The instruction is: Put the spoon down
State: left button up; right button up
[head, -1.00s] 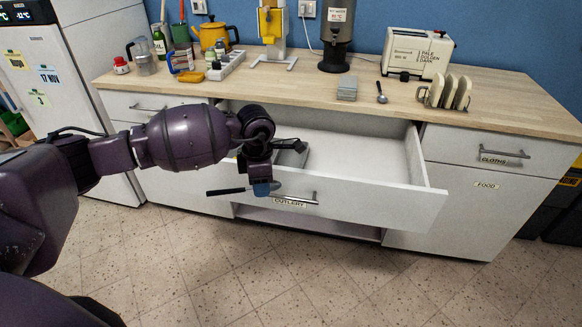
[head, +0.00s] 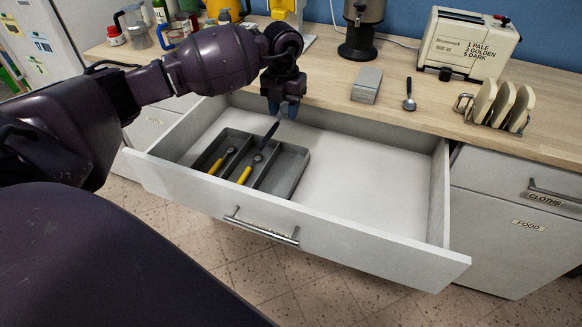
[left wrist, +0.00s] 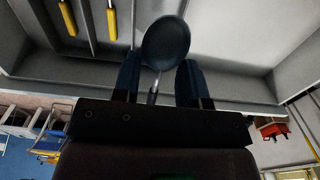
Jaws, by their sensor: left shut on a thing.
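My left gripper (head: 283,108) hangs above the back part of the open drawer, just beyond the cutlery tray. It is shut on a spoon. In the left wrist view the spoon's dark round bowl (left wrist: 166,42) sticks out between the two fingers (left wrist: 158,83), with a bit of metal neck showing. The grey tray (head: 296,160) has compartments with two yellow-handled utensils (head: 215,167) (head: 244,175) in the left ones. Its right compartment looks empty. My right gripper is out of view.
The drawer (head: 350,180) is pulled out, with bare floor right of the tray. On the counter another spoon (head: 409,98) lies by a grey block (head: 367,84), a toast rack (head: 497,106) and a toaster (head: 466,42). The drawer's front wall stands nearest me.

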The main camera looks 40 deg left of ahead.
pick_arm(q)
jog(key=shift+f, duration=0.4)
jog(key=b, duration=0.2)
send_over(285, 171)
notch_tip(285, 171, down, 13)
jog(key=shift+d+r, duration=0.1)
notch_tip(285, 171, down, 6)
jog(key=shift+s+f+b, duration=0.1)
jog(key=shift+b, duration=0.65)
jog(key=shift+f, duration=0.15)
jog(key=o, duration=0.8)
jog(key=shift+o, duration=0.5)
